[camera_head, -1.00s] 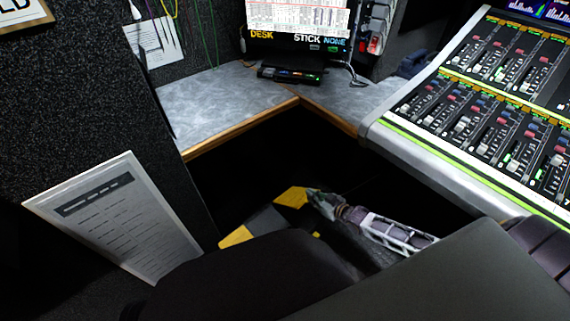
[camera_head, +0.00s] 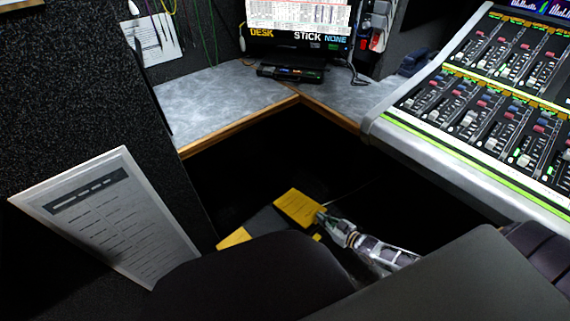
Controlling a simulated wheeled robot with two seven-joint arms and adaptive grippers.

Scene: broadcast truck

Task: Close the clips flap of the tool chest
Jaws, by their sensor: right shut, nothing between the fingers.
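The tool chest (camera_head: 265,222) lies low in the dark space under the desk, dark grey with yellow parts. A broad yellow flap (camera_head: 299,206) shows at its right end and a smaller yellow part (camera_head: 234,238) at its left end. No label can be read, so I cannot tell which is the clips flap. My right gripper (camera_head: 322,217) is shut and empty, at the lower right edge of the broad yellow flap; whether it touches is unclear. The chest's near side is hidden behind the dark chair. My left gripper is not in view.
A dark rounded chair part (camera_head: 250,275) fills the foreground. The grey corner desk (camera_head: 225,105) with its wooden edge stands above the chest. A mixing console (camera_head: 480,110) is at the right, and a panel with a printed sheet (camera_head: 110,215) at the left.

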